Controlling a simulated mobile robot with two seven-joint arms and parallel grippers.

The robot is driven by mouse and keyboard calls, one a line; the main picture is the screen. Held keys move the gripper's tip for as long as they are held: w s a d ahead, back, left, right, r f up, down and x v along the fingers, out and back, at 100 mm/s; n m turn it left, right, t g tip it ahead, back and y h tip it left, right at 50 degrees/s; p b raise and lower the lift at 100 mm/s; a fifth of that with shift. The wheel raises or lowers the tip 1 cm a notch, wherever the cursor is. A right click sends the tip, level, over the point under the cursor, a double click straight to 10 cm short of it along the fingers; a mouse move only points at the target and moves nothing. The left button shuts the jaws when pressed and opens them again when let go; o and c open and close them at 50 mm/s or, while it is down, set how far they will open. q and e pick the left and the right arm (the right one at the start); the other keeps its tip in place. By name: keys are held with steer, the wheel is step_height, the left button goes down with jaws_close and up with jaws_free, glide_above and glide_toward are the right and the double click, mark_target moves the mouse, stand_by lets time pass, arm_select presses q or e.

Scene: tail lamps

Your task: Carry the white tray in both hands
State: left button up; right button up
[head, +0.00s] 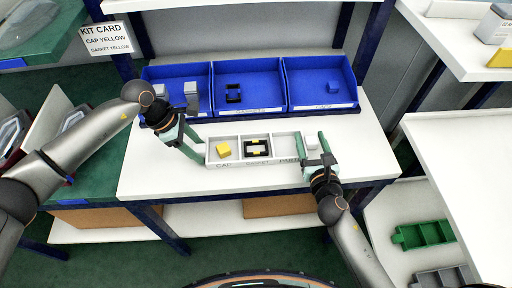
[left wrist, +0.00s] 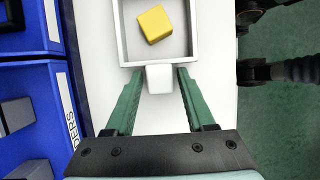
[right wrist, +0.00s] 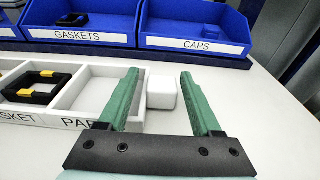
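The white tray (head: 237,161) sits on the white table with three compartments in a row. A yellow cap (head: 223,150) lies in the left compartment and a black gasket with yellow tabs (head: 258,147) in the middle one. The right compartment is empty. My left gripper (head: 199,148) is open at the tray's left end; in the left wrist view a white handle block (left wrist: 160,79) lies between its fingertips. My right gripper (head: 313,143) is open at the right end; in the right wrist view the other white handle block (right wrist: 162,94) lies between its fingers, with clear gaps.
Blue bins (head: 321,84) stand behind the tray, holding grey, black and blue parts. A kit card (head: 106,39) hangs at the upper left. Bare white table (head: 150,180) lies in front and to the sides. Another white table (head: 465,150) stands at the right, with a green tray (head: 424,234) below.

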arm_select(q)
steer(key=c, duration=0.7)
arm_select(e)
steer(key=c, duration=0.7)
arm_select(q)
jaws_close()
arm_select(e)
jaws_close()
